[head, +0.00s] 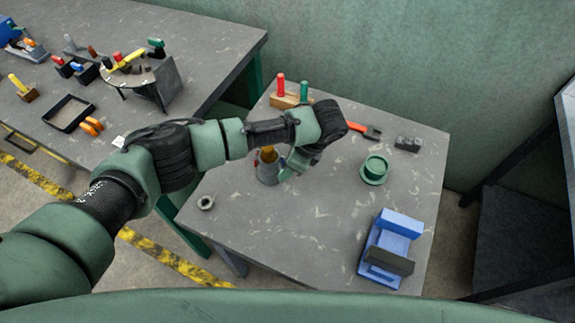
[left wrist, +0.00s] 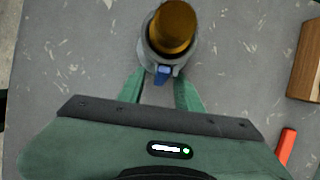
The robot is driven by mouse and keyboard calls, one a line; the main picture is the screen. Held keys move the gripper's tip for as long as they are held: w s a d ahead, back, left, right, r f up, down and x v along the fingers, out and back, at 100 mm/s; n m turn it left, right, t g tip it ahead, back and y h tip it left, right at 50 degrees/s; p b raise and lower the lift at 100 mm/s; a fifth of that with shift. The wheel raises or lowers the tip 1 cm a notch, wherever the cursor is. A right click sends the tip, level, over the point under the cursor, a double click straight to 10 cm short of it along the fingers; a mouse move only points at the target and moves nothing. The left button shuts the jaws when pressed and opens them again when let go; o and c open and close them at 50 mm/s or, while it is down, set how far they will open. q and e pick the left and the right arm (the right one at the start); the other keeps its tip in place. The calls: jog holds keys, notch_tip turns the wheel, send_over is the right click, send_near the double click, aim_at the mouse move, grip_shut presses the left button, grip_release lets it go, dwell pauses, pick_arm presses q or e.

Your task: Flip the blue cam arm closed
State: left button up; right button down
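A grey round fixture (head: 267,173) with an amber cylinder (head: 268,155) in its top stands on the near table. In the left wrist view the fixture (left wrist: 177,68) and amber cylinder (left wrist: 173,27) are seen from above. A small blue piece (left wrist: 162,74), which looks like the cam arm, sticks out from the fixture's side toward my gripper. My left gripper (head: 287,170) is beside the fixture. In the left wrist view its fingers (left wrist: 160,80) are apart, with the blue piece between their tips. Contact cannot be told. My right gripper is not in view.
A wooden block with red and green pegs (head: 290,100), a red-handled tool (head: 364,130), a green flanged part (head: 374,170), a blue fixture (head: 392,240) and a grey ring (head: 206,203) share the table. The table's front middle is clear.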

pick_arm(q)
jog(key=b+v, duration=0.1)
jog(key=v, duration=0.6)
jog(key=shift+d+r, duration=0.15)
jog(key=shift+r, duration=0.25)
jog(key=shift+s, duration=0.1)
